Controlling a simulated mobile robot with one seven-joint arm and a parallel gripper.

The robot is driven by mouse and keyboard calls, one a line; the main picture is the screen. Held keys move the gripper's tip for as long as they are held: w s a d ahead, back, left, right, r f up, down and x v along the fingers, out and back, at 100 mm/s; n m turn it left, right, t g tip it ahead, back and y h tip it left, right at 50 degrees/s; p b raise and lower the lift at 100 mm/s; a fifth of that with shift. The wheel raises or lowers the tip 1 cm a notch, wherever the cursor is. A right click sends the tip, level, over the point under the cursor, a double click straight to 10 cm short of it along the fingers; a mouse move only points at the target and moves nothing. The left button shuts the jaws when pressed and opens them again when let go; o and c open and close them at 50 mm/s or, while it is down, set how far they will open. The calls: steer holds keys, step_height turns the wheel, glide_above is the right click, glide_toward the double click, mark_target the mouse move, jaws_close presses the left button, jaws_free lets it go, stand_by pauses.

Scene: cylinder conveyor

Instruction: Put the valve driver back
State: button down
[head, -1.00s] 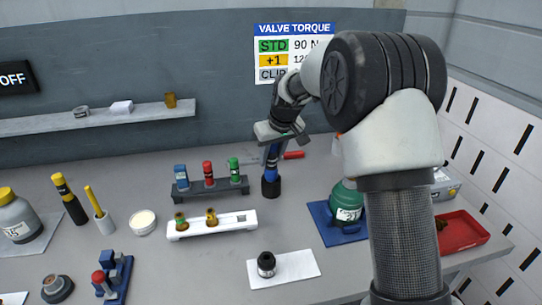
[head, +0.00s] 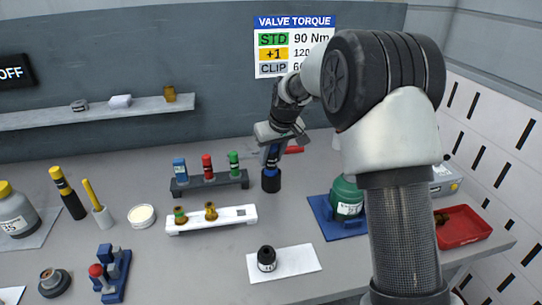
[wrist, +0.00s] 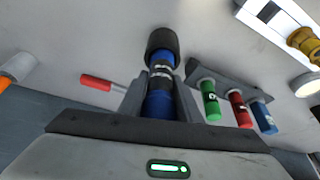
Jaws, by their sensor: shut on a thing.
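My gripper (head: 272,150) is shut on an upright blue tool, which I take to be the valve driver (head: 271,163). In the wrist view, the driver's blue body (wrist: 160,104) sits between the two fingers, with pale bands farther along it. A wide black cup-like part (wrist: 162,42) surrounds its far end; in the head view this dark part (head: 271,183) is at the tabletop, right of the rack. I cannot tell whether it is a holder or the driver's own socket.
A dark rack (head: 209,184) with blue, red and green pieces stands close on the left. A white tray (head: 237,217) with brass fittings is in front. A red-handled tool (head: 293,150) lies behind. A green bottle (head: 346,199) stands on a blue base at right.

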steer(key=shift+f, duration=0.3)
steer(key=c, duration=1.3)
jaws_free()
steer(key=shift+c, duration=0.2)
steer(key=shift+o, duration=0.7)
steer(key=shift+f, duration=0.2)
step_height(320, 180, up, 6)
steer(key=p, duration=0.3)
steer(key=shift+p, duration=0.3)
steer(key=shift+r, duration=0.15)
